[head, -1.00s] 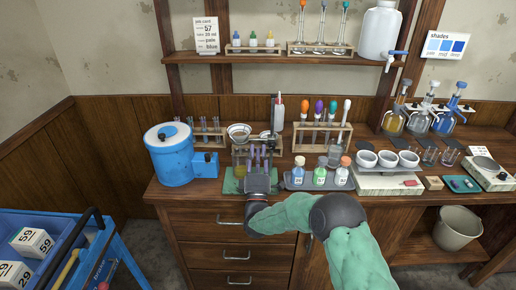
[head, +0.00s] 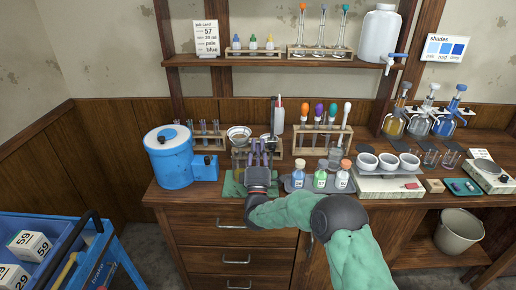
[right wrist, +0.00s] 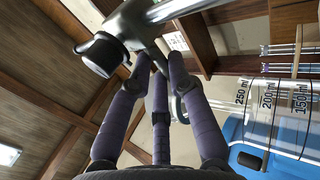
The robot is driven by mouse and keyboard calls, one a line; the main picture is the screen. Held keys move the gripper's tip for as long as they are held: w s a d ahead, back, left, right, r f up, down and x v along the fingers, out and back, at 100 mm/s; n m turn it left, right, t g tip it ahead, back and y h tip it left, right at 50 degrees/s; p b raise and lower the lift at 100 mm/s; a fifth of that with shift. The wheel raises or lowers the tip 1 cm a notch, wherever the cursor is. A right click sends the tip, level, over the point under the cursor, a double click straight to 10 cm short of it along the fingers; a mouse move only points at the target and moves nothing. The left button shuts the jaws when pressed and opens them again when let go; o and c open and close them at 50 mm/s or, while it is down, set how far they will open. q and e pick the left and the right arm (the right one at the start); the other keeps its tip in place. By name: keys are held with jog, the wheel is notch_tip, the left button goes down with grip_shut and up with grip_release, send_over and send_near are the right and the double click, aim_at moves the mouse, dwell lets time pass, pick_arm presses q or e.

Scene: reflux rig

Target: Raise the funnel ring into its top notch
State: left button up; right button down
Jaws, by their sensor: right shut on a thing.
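The funnel (head: 238,132) sits in its ring at the back of the bench, beside the upright rod of the stand (head: 275,118). My right gripper (head: 257,146) reaches in from the front with its purple fingers pointing up, just right of the funnel. In the right wrist view the fingers (right wrist: 160,62) close around a metal part of the ring's holder, below a grey arm with a black-ended knob (right wrist: 102,55). The exact contact and the notches are too small or hidden to tell. My left gripper is not in view.
A beaker (head: 239,158) stands below the funnel, close left of my fingers; its volume marks show in the right wrist view (right wrist: 272,115). A blue tank (head: 168,158) stands left. Capped bottles (head: 320,175) and a test tube rack (head: 322,141) stand close right.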

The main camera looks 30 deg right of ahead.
notch_tip(320, 180, up, 8)
jog(key=p, duration=0.3)
jog(key=c, duration=1.4)
grip_release()
jog(key=shift+c, duration=0.2)
jog(key=shift+f, duration=0.1)
jog(key=v, duration=1.2)
